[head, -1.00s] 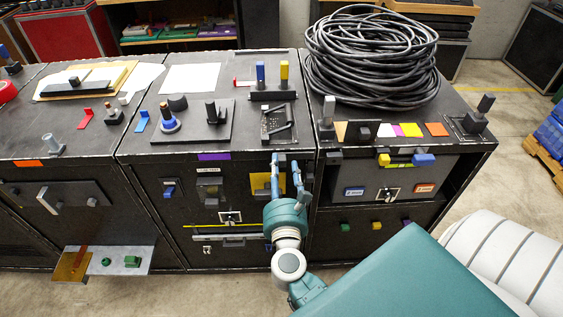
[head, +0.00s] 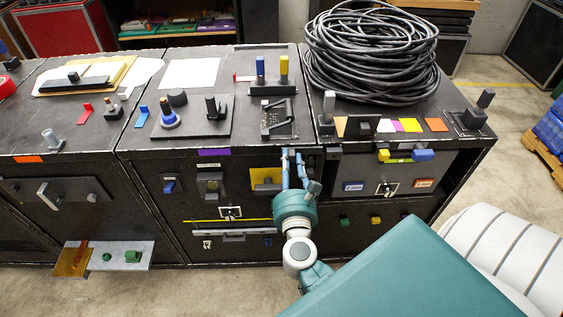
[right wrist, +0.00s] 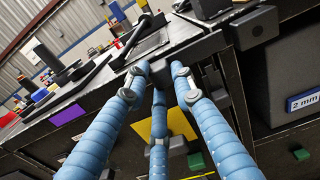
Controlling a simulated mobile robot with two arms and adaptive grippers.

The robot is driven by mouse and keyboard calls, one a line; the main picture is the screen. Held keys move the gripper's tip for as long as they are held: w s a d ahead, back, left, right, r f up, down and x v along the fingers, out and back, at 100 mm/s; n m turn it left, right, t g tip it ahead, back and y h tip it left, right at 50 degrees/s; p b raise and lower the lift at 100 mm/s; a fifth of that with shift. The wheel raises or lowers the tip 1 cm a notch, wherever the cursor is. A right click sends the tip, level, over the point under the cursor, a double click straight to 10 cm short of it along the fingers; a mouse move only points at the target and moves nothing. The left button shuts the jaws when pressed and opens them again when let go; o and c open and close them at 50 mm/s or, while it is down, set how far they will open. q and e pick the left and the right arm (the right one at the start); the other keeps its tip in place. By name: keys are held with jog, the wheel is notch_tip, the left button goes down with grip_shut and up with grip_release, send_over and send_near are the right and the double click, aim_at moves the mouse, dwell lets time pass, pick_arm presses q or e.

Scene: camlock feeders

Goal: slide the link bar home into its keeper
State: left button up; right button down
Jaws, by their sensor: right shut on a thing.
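My right gripper (head: 293,154) is at the upper front edge of the middle cabinet, near the seam with the right cabinet. In the right wrist view its blue fingers (right wrist: 163,80) close around a small dark grip, which I take to be part of the link bar (right wrist: 159,71). The fingers hide most of the bar. A dark block on the right cabinet's front edge (head: 334,151), apparently the keeper, is just right of the gripper; it also shows in the right wrist view (right wrist: 256,26). I cannot tell whether bar and block touch. My left gripper is not in view.
A yellow plate (head: 263,178) is on the front beside my fingers. A black latch (head: 276,118) stands on the top above them. A coil of black cable (head: 372,52) covers the right cabinet's rear. A blue-and-yellow handled fitting (head: 405,156) projects further right.

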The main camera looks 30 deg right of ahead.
aim_at(308, 150)
jog(key=d, duration=0.1)
jog(key=s+d, duration=0.1)
jog(key=d, duration=0.1)
jog(key=s+d, duration=0.1)
jog(key=shift+s+d+r, duration=0.25)
jog(key=shift+r, duration=0.15)
jog(key=c, duration=1.8)
grip_release()
jog(key=shift+c, duration=0.2)
jog(key=o, duration=0.3)
jog(key=shift+s+d, duration=0.1)
jog(key=shift+s, duration=0.05)
jog(key=shift+f, duration=0.2)
